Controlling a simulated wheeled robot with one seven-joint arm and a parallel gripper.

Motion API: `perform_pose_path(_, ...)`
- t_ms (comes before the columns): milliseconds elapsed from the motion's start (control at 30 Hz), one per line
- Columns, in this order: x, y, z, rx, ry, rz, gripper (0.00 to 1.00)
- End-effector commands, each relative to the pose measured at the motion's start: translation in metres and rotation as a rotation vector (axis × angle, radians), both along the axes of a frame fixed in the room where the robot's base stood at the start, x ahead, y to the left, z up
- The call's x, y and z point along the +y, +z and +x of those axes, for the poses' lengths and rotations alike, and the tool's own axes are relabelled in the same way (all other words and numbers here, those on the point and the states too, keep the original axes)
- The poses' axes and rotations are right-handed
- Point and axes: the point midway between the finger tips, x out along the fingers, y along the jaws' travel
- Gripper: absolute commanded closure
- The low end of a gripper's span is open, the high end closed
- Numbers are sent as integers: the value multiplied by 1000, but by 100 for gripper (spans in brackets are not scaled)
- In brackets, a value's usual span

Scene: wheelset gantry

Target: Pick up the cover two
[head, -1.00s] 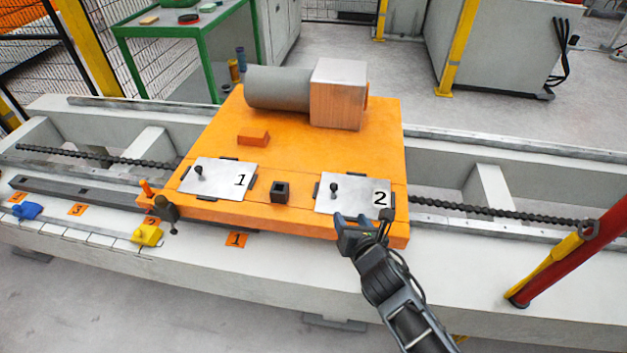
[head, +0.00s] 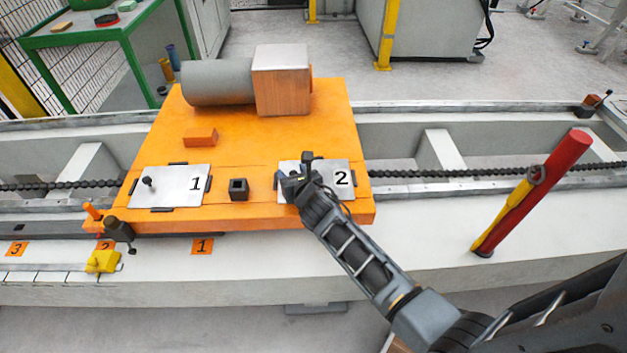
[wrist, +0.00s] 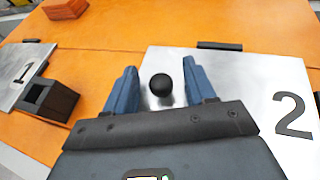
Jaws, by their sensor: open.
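Cover two is a silver plate marked "2" (head: 342,192) on the right front of the orange platform. It also shows in the wrist view (wrist: 255,75), with a black ball knob (wrist: 161,85) standing on it. My gripper (head: 288,176) is over the left part of this cover in the head view and hides the knob there. In the wrist view my gripper (wrist: 159,88) is open, with one blue finger on each side of the knob. The fingers look apart from the knob. I cannot tell their exact height above the plate.
Cover one (head: 170,187), with its own knob, lies to the left. A dark square socket (head: 238,189) stands between the covers. A grey cylinder with a block (head: 282,85) is at the platform's back. A red and yellow post (head: 530,195) stands to the right.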

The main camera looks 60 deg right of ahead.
Motion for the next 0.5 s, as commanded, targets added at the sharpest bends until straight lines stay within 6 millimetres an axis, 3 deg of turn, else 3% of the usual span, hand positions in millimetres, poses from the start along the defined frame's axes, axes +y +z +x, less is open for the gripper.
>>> perform_pose_path(200, 0, 0, 0, 0, 0, 0, 47)
perform_pose_path(500, 0, 0, 0, 0, 0, 0, 76)
